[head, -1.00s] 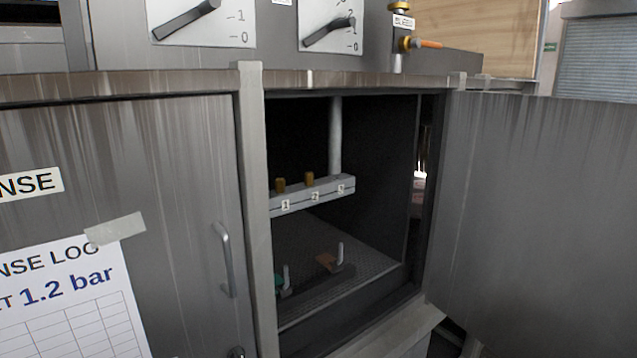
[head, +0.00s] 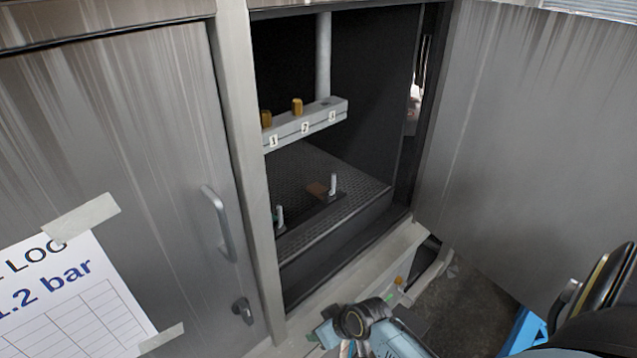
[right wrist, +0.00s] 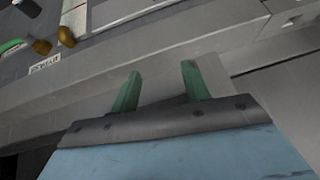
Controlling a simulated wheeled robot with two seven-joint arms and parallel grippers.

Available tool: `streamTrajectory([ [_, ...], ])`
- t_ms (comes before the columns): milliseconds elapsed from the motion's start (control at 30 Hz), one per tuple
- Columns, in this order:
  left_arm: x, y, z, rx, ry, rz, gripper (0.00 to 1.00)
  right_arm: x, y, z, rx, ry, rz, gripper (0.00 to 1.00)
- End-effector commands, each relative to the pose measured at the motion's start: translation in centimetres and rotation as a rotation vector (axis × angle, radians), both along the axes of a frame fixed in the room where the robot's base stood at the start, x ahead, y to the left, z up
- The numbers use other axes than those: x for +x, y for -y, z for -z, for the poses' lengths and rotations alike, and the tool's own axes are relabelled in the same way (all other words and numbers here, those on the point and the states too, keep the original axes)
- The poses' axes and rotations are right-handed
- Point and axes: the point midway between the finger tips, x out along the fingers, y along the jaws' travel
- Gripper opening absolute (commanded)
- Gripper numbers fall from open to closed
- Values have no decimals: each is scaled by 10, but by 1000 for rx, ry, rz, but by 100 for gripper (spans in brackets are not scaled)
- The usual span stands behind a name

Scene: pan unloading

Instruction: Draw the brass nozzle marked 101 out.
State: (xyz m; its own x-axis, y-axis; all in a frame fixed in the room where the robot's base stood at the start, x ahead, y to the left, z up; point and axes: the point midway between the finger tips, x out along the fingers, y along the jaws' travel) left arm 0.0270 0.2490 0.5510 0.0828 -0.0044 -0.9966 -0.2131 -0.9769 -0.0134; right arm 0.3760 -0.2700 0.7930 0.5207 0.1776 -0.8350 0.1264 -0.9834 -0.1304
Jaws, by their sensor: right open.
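Two brass nozzles, a left one (head: 266,118) and a right one (head: 297,107), stand upright in a grey block (head: 306,125) inside the open cabinet. The block carries labels 1, 2 and 3; the third place shows no nozzle. I cannot read 101 on either nozzle. My right gripper (head: 325,335) is low in front of the cabinet, below and apart from the block. In the right wrist view its green fingers (right wrist: 160,85) are spread and empty over a pale grey edge. My left gripper is out of view.
The cabinet's right door (head: 530,140) is swung open; the left door (head: 130,150) is closed. A brown piece (head: 317,189) and an upright pin (head: 333,184) are on the cabinet floor. The right wrist view shows brass-coloured knobs (right wrist: 66,37) at upper left.

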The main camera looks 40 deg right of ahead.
Motion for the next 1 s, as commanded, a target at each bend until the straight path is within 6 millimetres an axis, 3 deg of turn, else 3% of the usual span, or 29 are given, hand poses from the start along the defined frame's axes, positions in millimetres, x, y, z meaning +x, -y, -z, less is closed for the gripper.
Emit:
streamTrajectory([
  [33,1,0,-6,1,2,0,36,25,7,-38,21,69,-3,46],
  [233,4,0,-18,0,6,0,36,100,36,-182,105,371,-49,46],
  [400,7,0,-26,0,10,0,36,134,61,-307,144,661,-104,46],
  [500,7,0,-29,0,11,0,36,138,73,-366,148,805,-133,46],
  [600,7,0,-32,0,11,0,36,138,81,-408,146,910,-157,46],
  [700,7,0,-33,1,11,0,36,135,85,-431,143,973,-172,46],
  [867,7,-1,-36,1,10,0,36,141,84,-443,143,1003,-178,46],
  [1000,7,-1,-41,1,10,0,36,159,76,-443,147,1002,-178,46],
])
